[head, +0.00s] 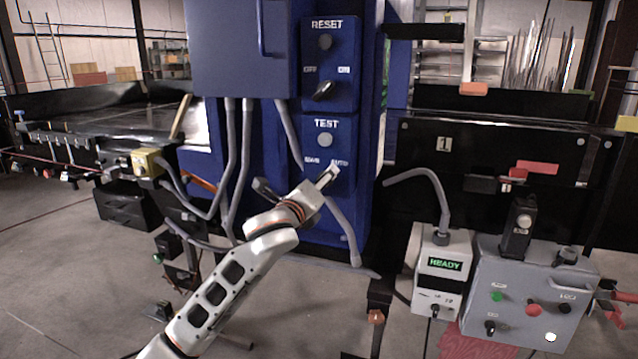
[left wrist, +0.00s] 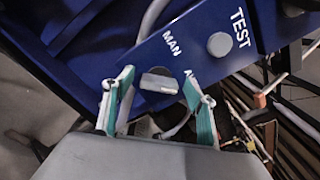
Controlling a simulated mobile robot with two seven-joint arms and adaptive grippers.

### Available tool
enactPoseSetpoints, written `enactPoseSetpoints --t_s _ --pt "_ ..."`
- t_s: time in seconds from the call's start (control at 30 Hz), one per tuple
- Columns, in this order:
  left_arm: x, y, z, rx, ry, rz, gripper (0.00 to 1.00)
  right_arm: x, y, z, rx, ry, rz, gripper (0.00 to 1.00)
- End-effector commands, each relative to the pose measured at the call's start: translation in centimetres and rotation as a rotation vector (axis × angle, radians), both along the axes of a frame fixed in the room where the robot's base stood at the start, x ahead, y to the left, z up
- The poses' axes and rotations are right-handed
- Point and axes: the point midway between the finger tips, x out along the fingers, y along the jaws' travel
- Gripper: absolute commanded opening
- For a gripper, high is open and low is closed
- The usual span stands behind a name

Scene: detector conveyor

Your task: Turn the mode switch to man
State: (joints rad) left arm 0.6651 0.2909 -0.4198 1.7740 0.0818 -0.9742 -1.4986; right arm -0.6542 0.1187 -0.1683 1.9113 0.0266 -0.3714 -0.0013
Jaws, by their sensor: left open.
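The TEST panel (head: 326,132) is a blue plate with a round grey button, MAN lettering at its lower left and AUTO at its lower right. My left gripper (head: 329,177) is in front of the panel's lower part and hides the mode switch in the head view. In the left wrist view, the grey mode switch (left wrist: 160,83) sits between the open teal-padded fingers of my left gripper (left wrist: 158,79). A gap shows on either side of it. One finger partly covers the AUTO label. I cannot tell which label the switch points to. My right gripper is not in view.
Above is the RESET panel (head: 328,62) with its own OFF/ON knob (head: 324,90). Grey conduits (head: 232,155) run down beside the blue cabinet (head: 240,55). A grey control box (head: 530,290) and a READY display box (head: 443,265) stand at lower right.

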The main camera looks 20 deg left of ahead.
Motion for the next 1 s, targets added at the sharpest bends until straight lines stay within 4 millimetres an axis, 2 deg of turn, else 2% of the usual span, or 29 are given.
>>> enactPoseSetpoints --t_s 0.2,0.23,0.37,0.73,1.0 --pt "0.04 0.0 -0.01 0.0 0.0 0.0 0.57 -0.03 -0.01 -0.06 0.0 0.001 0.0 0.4" --pt "0.04 0.0 -0.01 0.0 0.0 0.0 0.52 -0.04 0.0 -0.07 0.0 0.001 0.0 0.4" --pt "0.02 -0.01 -0.02 0.0 0.0 0.0 0.19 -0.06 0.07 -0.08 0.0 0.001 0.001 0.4" --pt "0.01 0.01 -0.06 -0.033 0.001 0.0 0.19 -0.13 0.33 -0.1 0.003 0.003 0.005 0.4" --pt "0.0 0.0 -0.2 -0.186 0.008 -0.001 0.19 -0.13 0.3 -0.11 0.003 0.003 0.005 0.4"
